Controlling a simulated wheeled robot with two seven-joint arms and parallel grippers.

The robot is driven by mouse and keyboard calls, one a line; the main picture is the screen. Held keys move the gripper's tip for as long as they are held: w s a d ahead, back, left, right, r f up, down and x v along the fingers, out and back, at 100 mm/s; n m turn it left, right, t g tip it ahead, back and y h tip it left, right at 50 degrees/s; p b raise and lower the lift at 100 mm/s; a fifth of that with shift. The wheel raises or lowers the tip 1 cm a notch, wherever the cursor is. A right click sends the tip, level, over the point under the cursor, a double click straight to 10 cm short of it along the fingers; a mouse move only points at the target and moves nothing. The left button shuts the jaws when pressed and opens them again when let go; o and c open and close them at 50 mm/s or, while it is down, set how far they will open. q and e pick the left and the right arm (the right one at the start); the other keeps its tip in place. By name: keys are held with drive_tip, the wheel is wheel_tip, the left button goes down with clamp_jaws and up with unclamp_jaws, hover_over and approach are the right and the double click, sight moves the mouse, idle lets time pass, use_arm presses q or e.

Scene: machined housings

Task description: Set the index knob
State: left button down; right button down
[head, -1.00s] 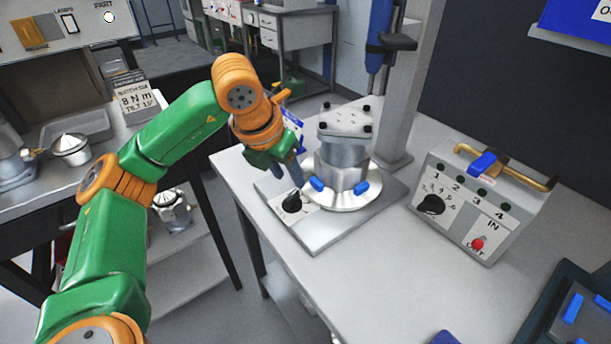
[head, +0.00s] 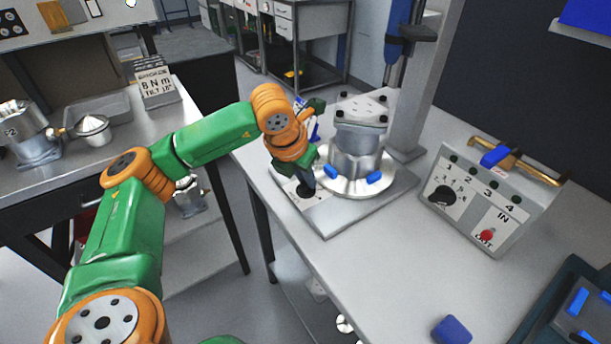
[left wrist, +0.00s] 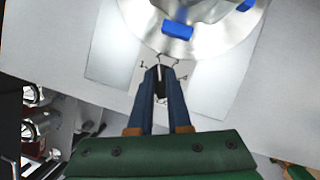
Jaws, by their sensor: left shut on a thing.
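The black index knob (head: 305,192) sits on the plate (head: 340,222) of the fixture, at its left corner. My left gripper (head: 303,184) points down over it and is shut on the knob, hiding most of it. In the left wrist view, the two dark blue fingers (left wrist: 160,76) stand close together with the dark knob (left wrist: 160,90) between them. Thin printed marks fan out on the plate around the fingertips. My right gripper is not in view.
A round metal housing (head: 357,150) on a disc with blue clamps (head: 375,176) stands just right of the knob. A control box (head: 490,200) with a black dial stands further right. A blue piece (head: 452,329) lies near the front edge. The table between is clear.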

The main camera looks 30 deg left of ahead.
use_arm(q)
drive_tip(key=m+h, duration=0.1)
drive_tip(key=m, duration=0.2)
drive_tip(key=m+h, duration=0.1)
drive_tip(key=m, duration=0.1)
drive_tip(key=shift+r+m+g, duration=0.1)
drive_tip(key=shift+m+g, duration=0.2)
drive_tip(key=shift+m, duration=0.1)
drive_tip(key=m+h+p, duration=0.1)
drive_tip(key=m, duration=0.2)
drive_tip(key=shift+m+g+p, duration=0.3)
drive_tip(key=shift+g+p, duration=0.05)
drive_tip(key=shift+g, duration=0.05)
drive_tip(key=m+g+h+p, duration=0.1)
drive_tip(key=m, duration=0.2)
drive_tip(key=shift+w+m+p, duration=0.1)
drive_tip(key=shift+m+p, duration=0.2)
drive_tip(key=shift+p, duration=0.1)
drive_tip(key=shift+m+g+p, duration=0.35)
drive_tip(key=shift+m+g, duration=0.25)
drive_tip(key=shift+m, duration=0.6)
drive_tip(key=shift+m+g+h, duration=0.3)
drive_tip(key=shift+m+g, duration=0.1)
drive_tip(key=shift+m, duration=0.7)
